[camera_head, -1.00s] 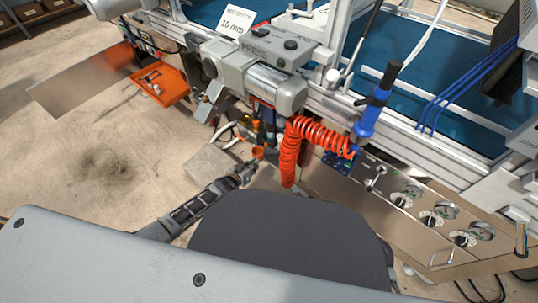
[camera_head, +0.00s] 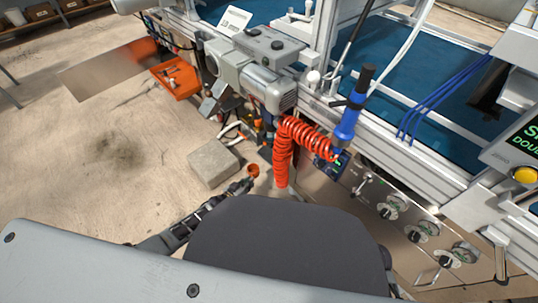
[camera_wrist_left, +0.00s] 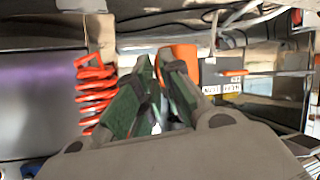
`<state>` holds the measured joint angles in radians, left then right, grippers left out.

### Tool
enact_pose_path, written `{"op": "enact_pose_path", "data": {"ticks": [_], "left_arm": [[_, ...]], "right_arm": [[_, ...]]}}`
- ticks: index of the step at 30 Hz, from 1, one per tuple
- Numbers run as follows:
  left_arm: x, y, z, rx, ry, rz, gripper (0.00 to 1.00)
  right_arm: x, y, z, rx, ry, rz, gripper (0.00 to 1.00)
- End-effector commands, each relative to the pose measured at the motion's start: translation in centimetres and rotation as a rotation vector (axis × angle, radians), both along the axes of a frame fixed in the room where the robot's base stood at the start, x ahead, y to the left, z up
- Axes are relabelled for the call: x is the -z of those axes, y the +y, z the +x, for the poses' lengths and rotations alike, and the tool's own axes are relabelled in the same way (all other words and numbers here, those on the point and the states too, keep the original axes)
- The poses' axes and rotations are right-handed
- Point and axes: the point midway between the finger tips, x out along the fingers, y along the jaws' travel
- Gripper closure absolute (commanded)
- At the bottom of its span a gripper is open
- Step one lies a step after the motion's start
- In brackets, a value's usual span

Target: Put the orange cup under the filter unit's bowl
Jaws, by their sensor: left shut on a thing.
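The small orange cup (camera_head: 253,170) is in the middle of the head view, held low in front of the machine. My left gripper (camera_head: 246,181) is shut on it. In the left wrist view the green-padded fingers (camera_wrist_left: 155,90) are close together, and an orange surface of the cup (camera_wrist_left: 179,56) shows behind them. The filter unit (camera_head: 256,126) seems to be the small amber and dark group under the grey press head; its bowl is too small to make out clearly. The cup is apart from it, nearer to me. My right gripper is not in view.
A red coiled hose (camera_head: 283,150) hangs just right of the cup; it also shows in the left wrist view (camera_wrist_left: 95,90). A concrete block (camera_head: 213,163) lies on the floor to the left. An orange tray (camera_head: 178,88) sticks out farther left. A control panel (camera_head: 385,215) is at right.

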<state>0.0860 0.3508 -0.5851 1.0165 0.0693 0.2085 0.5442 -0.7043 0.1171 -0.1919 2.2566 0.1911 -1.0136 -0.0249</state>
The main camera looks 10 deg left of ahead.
Motion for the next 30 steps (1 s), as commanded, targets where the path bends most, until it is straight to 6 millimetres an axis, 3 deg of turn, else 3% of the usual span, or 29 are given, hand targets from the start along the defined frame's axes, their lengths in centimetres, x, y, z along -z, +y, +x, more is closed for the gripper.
{"op": "enact_pose_path", "data": {"ticks": [30], "left_arm": [[0.06, 0.04, -0.01, -0.051, -0.002, 0.013, 1.0]], "right_arm": [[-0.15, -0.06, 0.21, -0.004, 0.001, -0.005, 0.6]]}}
